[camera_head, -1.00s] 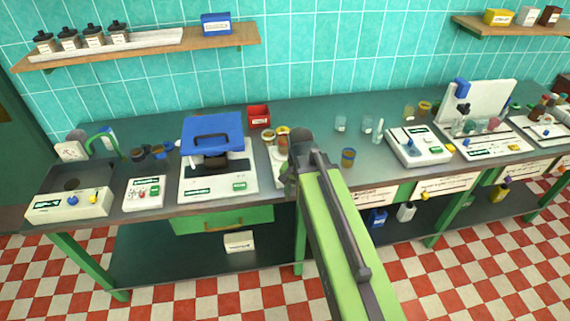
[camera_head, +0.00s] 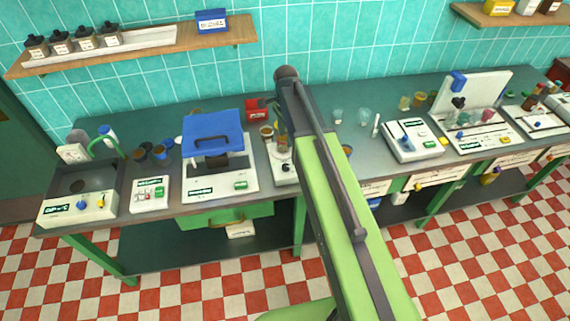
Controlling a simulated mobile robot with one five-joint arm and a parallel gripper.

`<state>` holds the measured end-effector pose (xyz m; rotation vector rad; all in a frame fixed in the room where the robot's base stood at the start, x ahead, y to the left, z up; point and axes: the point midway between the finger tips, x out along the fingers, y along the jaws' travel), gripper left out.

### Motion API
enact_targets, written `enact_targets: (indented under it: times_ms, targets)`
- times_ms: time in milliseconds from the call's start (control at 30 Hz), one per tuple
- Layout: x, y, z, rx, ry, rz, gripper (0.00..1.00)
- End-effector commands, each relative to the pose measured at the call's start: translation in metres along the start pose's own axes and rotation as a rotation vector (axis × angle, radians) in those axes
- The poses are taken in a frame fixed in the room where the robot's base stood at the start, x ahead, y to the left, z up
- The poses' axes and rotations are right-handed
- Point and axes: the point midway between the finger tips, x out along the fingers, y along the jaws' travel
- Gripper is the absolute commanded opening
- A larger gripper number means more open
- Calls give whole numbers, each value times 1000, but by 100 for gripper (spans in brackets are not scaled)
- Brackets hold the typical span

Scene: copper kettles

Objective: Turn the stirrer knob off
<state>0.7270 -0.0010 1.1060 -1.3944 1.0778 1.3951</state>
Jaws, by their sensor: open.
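A small white device (camera_head: 284,174) with a dark knob (camera_head: 285,168) on its front stands on the bench just right of the blue-topped balance; it looks like the stirrer. A beaker with brownish contents (camera_head: 282,146) seems to stand on it. My arm covers its right side. Which way the knob points is too small to tell. My gripper (camera_head: 276,112) shows only as a dark part at the left edge of my arm, above and behind the device, apart from the knob. It is open and appears empty; its fingertips are mostly hidden.
The blue-topped balance (camera_head: 215,175) stands close on the left. A red box (camera_head: 257,110) and a small jar (camera_head: 266,131) are behind the device. Glass beakers (camera_head: 363,117) and a white meter (camera_head: 413,140) stand to the right. The bench front edge has free floor before it.

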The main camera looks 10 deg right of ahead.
Motion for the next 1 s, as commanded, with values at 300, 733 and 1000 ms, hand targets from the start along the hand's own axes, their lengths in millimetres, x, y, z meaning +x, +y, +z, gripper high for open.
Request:
enact_targets:
  times_ms: [300,733,1000]
  targets:
    - [68,0,2,-2,0,0,51]
    - [152,0,2,-4,0,1,51]
    - [164,-1,3,-4,0,1,51]
